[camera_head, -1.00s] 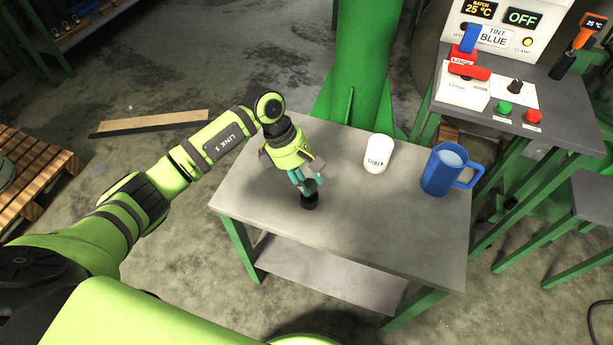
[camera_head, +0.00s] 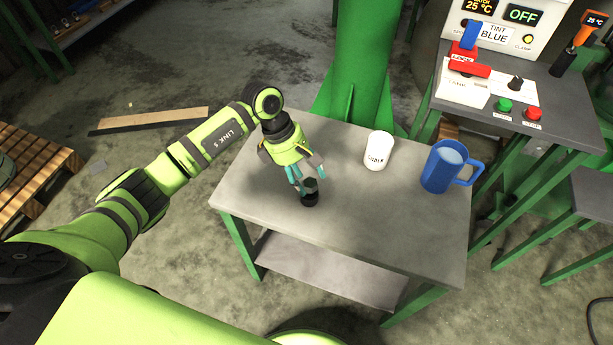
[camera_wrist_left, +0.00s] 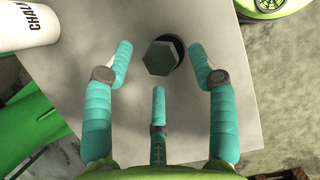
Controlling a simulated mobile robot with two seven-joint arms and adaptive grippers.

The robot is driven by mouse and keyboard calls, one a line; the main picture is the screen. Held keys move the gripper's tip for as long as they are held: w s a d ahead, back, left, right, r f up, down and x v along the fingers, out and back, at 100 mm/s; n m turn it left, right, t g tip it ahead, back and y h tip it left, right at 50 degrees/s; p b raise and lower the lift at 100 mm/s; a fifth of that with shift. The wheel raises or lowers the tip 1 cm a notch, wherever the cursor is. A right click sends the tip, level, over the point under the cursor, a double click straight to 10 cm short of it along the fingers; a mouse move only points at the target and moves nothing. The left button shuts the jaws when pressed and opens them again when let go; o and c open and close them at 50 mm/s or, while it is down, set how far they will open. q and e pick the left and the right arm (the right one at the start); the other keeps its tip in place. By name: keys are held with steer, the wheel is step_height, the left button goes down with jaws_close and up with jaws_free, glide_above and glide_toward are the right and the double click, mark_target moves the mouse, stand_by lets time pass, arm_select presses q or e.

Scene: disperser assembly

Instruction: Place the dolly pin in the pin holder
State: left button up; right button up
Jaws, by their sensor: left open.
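The dolly pin (camera_head: 310,184), a dark grey-green piece with a hexagonal top, stands upright on the table. It also shows in the left wrist view (camera_wrist_left: 159,58). Its lower end appears to sit in the black round pin holder (camera_head: 309,201), whose dark rim shows behind it in the wrist view (camera_wrist_left: 181,50). How deep it sits is hidden. My left gripper (camera_head: 304,179) is open beside the pin, on its upper-left side in the head view. In the wrist view its teal fingers are spread and apart from the pin. My right gripper is not in view.
A white cup (camera_head: 379,150) and a blue mug (camera_head: 446,167) stand to the right on the grey table (camera_head: 400,220). A control bench (camera_head: 560,105) with buttons is at the upper right. The table's front and right parts are clear.

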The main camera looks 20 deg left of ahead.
arm_select(q)
steer(key=b+v, duration=0.2)
steer(key=v, duration=0.9)
